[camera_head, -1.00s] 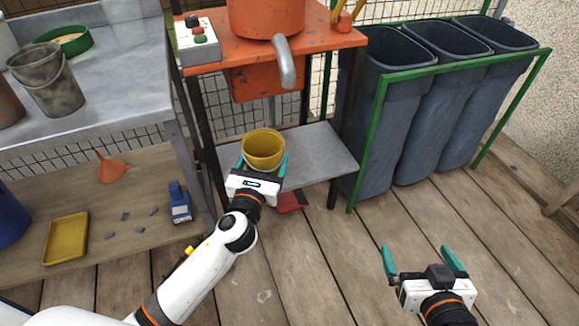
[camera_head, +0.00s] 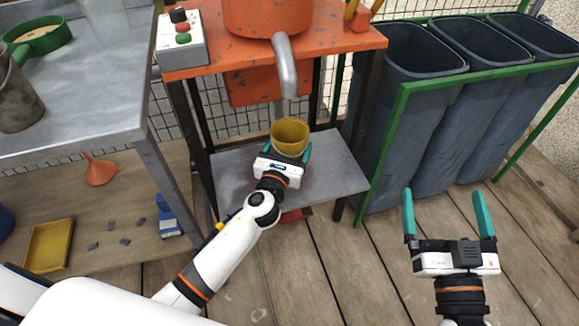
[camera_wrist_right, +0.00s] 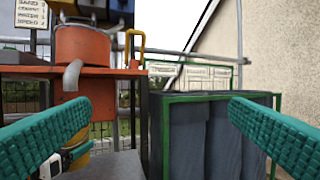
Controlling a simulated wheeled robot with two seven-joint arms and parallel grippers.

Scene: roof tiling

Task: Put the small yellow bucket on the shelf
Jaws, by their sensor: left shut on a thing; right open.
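The small yellow bucket (camera_head: 290,137) is held upright in my left gripper (camera_head: 285,150), whose teal fingers close on its two sides. Bucket and gripper are over the grey metal shelf (camera_head: 335,172) below the orange machine's spout. I cannot tell whether the bucket's base touches the shelf; the gripper hides it. My right gripper (camera_head: 450,215) is open and empty above the wooden floor, right of the shelf. In the right wrist view, its teal fingers frame the bins, and a bit of the yellow bucket (camera_wrist_right: 80,158) shows behind the left finger.
The orange machine (camera_head: 265,15) with its grey spout (camera_head: 285,65) stands above the shelf. A control box (camera_head: 181,38) sits on its table. Grey bins (camera_head: 405,120) in a green frame stand to the right. A metal table (camera_head: 80,115) is at left. A red object lies under the shelf.

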